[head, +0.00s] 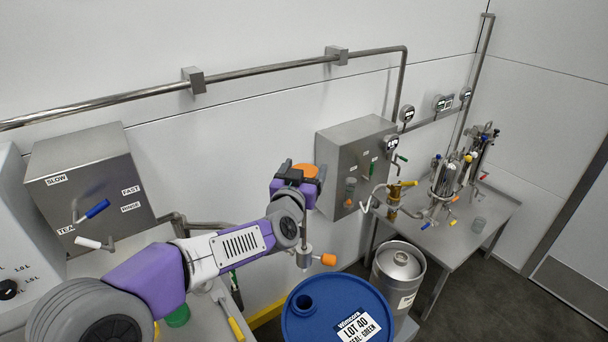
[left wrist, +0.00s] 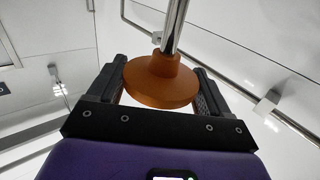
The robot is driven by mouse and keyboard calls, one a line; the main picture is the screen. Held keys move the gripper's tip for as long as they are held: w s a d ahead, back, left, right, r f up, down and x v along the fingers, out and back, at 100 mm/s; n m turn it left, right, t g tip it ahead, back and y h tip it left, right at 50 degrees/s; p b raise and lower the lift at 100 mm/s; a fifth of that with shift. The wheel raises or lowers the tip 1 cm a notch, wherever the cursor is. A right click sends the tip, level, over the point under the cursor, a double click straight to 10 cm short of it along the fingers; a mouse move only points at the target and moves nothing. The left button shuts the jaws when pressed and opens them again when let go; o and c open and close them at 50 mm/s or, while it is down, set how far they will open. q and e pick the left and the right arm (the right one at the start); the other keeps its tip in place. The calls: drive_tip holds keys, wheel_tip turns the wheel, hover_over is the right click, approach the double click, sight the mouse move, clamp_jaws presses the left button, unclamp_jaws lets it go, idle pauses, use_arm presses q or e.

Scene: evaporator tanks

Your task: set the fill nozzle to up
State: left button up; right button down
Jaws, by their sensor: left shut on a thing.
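An orange flared collar (head: 307,170) shows at my left gripper (head: 297,178) in the head view. In the left wrist view the collar (left wrist: 160,82) sits around a steel rod (left wrist: 174,28), between the two black fingers of my left gripper (left wrist: 158,76). The gripper is shut on the collar. Below it in the head view a steel nozzle body (head: 304,256) with an orange side tip (head: 328,259) hangs near the blue drum (head: 325,318). My arm hides the link between the collar and this body. My right gripper is not in view.
A grey control box (head: 352,148) is on the wall to the right. A steel keg (head: 399,264) stands beside the drum. A labelled steel cabinet (head: 92,172) stands at left. A pipe (head: 130,95) runs along the wall.

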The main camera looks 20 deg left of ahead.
use_arm(q)
drive_tip(key=shift+r+p, duration=0.9)
drive_tip(key=shift+r, duration=0.85)
drive_tip(key=o, duration=1.4)
drive_tip(key=shift+f, duration=0.15)
drive_tip(key=shift+s, duration=0.15)
drive_tip(key=s, duration=0.2)
drive_tip(key=s+d, duration=0.1)
drive_tip(key=s, duration=0.4)
drive_tip(key=shift+s+d, duration=0.15)
